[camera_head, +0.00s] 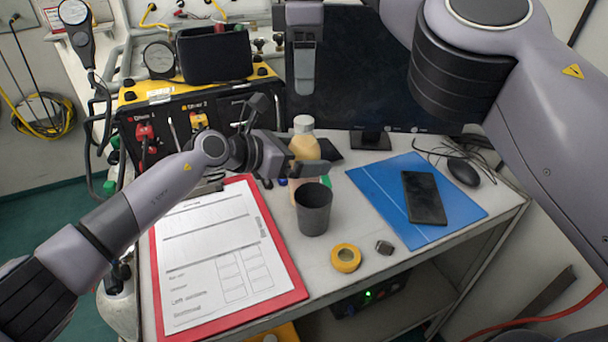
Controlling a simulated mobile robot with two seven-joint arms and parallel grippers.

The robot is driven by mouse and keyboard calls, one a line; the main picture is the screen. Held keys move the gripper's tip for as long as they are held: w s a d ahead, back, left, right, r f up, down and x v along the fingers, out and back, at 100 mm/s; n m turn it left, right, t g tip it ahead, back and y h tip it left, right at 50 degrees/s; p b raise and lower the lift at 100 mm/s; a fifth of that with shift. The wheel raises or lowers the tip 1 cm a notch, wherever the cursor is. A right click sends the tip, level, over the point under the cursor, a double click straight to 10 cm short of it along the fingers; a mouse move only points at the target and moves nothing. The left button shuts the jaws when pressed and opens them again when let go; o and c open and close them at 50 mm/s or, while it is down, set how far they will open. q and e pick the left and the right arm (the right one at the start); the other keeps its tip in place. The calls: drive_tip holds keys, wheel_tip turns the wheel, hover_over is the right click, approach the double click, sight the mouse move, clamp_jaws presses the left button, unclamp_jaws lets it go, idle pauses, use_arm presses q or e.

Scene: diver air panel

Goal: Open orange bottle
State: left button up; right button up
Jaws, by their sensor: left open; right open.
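The orange bottle (305,148), with a white cap (303,124), stands upright on the bench in front of the monitor. Its lower part is partly hidden by my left gripper and a dark grey cup. My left gripper (295,142) is open at the bottle. One finger crosses in front of its body, while the other shows farther back to the left; I cannot tell whether either touches it. My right gripper (302,72) is open and empty above the bottle, in front of the monitor, and is seen nearly edge-on.
The dark cup (313,210) stands just in front of the bottle. A red clipboard (285,263) lies left, yellow tape (346,258) in front, and a blue folder (372,190) with a phone (424,197) right. The monitor (370,70) and diver panel (150,115) stand behind.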

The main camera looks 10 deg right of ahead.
sight(304, 120)
use_arm(q)
drive_tip(key=shift+d, duration=0.1)
clamp_jaws()
use_arm(e)
drive_tip(key=m, duration=0.4)
drive_tip(key=shift+w+f+m, duration=0.1)
drive_tip(key=shift+f+m, duration=0.2)
drive_tip(key=shift+f, duration=0.35)
use_arm(q)
drive_tip(key=shift+f, duration=0.1)
use_arm(e)
drive_tip(key=shift+f, duration=3.4)
